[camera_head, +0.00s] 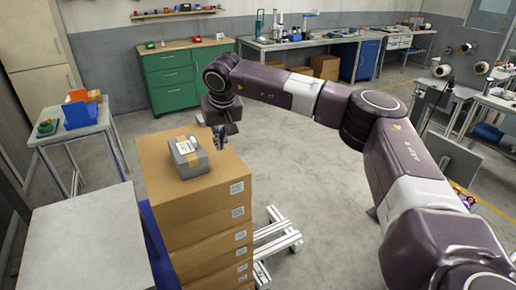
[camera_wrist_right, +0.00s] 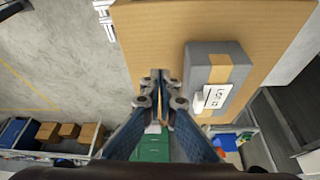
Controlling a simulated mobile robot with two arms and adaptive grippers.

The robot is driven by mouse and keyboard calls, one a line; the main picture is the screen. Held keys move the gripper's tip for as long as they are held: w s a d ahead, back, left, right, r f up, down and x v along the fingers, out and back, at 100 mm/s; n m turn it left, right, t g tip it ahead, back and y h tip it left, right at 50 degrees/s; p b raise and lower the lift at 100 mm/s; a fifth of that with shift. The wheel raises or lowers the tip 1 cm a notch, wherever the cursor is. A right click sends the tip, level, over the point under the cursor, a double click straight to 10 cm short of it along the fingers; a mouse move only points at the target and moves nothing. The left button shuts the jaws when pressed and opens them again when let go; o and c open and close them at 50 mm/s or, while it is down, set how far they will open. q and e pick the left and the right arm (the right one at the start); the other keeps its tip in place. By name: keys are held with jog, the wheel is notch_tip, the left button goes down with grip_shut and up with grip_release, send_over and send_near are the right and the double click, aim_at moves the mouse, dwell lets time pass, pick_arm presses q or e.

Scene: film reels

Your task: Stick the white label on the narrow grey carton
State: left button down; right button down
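The narrow grey carton (camera_head: 188,165) sits on top of the brown carton stack, with a tan tape band across it. The white label (camera_head: 184,147), with dark print, lies on the carton's top face; I cannot tell whether it is fully flat. In the right wrist view the label (camera_wrist_right: 217,96) lies over the tape on the grey carton (camera_wrist_right: 205,61), with a small white piece at its edge. My right gripper (camera_head: 220,139) is just right of the carton, apart from it. Its fingertips (camera_wrist_right: 160,76) are together, with nothing visible held. My left gripper is out of view.
The brown carton stack (camera_head: 215,208) has clear room on its top around the grey carton. A grey table (camera_head: 85,235) stands at left, and a side table with a blue bin (camera_head: 82,115) behind it.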

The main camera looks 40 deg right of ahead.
jog(key=shift+d+f, duration=0.2)
jog(key=shift+d, duration=0.05)
jog(key=shift+a+f, duration=0.2)
jog(key=shift+a+f, duration=0.1)
jog(key=shift+d+f+b, duration=0.25)
jog(key=shift+d+b, duration=0.05)
jog(key=shift+b, duration=0.05)
jog(key=shift+a+f, duration=0.25)
jog(key=shift+f, duration=0.25)
dwell(0.6)
jog(key=shift+d+f+b, duration=0.2)
jog(key=shift+f+b, duration=0.05)
jog(key=shift+b, duration=0.15)
jog(key=shift+a, duration=0.1)
jog(key=shift+f, duration=0.5)
dwell(0.6)
